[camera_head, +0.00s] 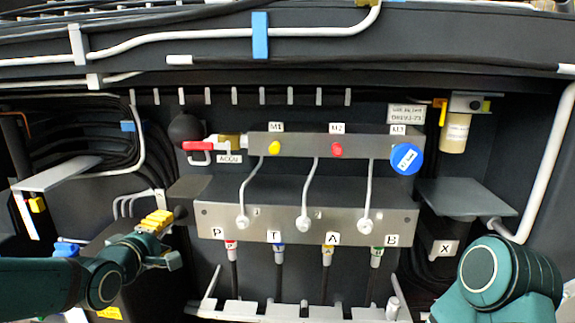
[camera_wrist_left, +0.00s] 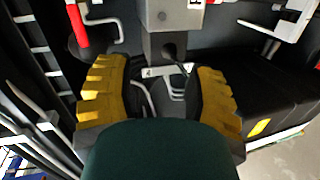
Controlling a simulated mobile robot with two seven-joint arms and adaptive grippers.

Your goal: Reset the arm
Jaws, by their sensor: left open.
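My left arm comes in from the left in the head view, and its gripper (camera_head: 154,222) with yellow finger pads is at the left of the steel manifold block (camera_head: 300,217). In the left wrist view the two yellow-padded fingers of the left gripper (camera_wrist_left: 160,92) are spread apart with nothing held between them. The green part at the bottom of that view is my own. A teal part of my right arm (camera_head: 508,280) shows at the lower right in the head view. The right gripper's fingers are not visible.
An upper block (camera_head: 310,145) carries yellow and red caps and a blue cap (camera_head: 406,158). A red-handled valve (camera_head: 197,146) sits left of it. Hoses hang below the P, T, A, B ports. Black cables (camera_head: 85,135) and a grey plate (camera_head: 57,173) are at the left.

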